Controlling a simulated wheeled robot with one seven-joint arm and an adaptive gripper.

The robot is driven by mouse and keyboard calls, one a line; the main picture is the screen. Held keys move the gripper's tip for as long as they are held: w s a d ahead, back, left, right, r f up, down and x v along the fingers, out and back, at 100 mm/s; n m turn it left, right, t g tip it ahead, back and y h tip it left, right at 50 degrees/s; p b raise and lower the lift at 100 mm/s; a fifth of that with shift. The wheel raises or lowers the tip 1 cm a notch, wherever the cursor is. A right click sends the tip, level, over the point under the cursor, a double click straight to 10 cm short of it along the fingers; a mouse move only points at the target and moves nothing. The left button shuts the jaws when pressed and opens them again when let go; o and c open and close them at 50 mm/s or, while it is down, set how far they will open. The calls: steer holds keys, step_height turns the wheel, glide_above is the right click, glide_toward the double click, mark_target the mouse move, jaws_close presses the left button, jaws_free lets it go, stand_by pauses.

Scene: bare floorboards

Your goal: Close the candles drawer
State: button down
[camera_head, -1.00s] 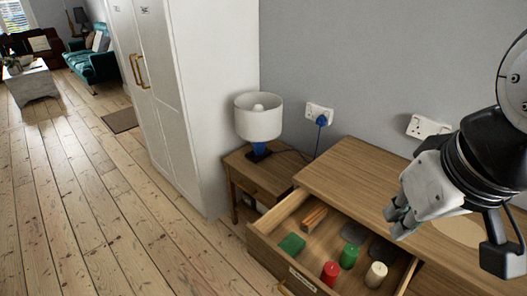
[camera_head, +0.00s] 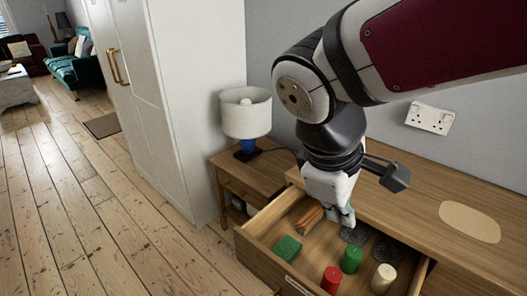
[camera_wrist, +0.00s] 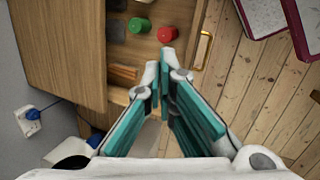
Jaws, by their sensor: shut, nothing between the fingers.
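The wooden candles drawer (camera_head: 257,253) stands pulled open from the dresser (camera_head: 415,200), with a white label on its front. It holds a red candle (camera_head: 331,279), a green candle (camera_head: 351,259) and a cream candle (camera_head: 383,278). In the wrist view the drawer's front edge (camera_wrist: 190,30) carries a gold handle (camera_wrist: 203,50). My gripper (camera_head: 347,219) points down over the back part of the open drawer, shut and empty. Its fingertips (camera_wrist: 159,68) also show in the wrist view. I cannot tell their exact height above the drawer.
The drawer also holds a green block (camera_head: 288,248), an orange-brown item (camera_head: 309,219) and dark flat pieces (camera_head: 386,248). A side table (camera_head: 250,172) with a lamp (camera_head: 246,113) stands left of the dresser, beside a white wardrobe (camera_head: 180,110). The floor (camera_head: 110,220) at left is clear.

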steer(key=w+a+f+n+t+h+b, duration=0.2)
steer(key=a+f+n+t+b, duration=0.3)
steer(key=a+f+n+b, duration=1.55)
steer(key=m+p, duration=0.4)
steer(key=p, duration=0.2)
glide_toward(251, 261)
step_height(251, 261, down, 3)
steer(key=a, duration=0.1)
steer(key=shift+w+d+f+b, duration=0.15)
steer(key=shift+w+d+b, duration=0.25)
steer(key=shift+w+d, duration=0.3)
steer(key=shift+w+d+f+b, duration=0.15)
steer(key=shift+w+d+b, duration=0.2)
steer(key=shift+w+d, duration=0.3)
steer(key=w+d, duration=0.5)
steer(key=w, duration=0.2)
steer(key=w+d, duration=0.6)
steer(key=w, duration=0.2)
steer(key=w+d, duration=0.6)
steer(key=w, duration=0.1)
steer(key=shift+w+d+p, duration=0.2)
steer(key=shift+w+p, duration=0.1)
steer(key=shift+d+r, duration=0.1)
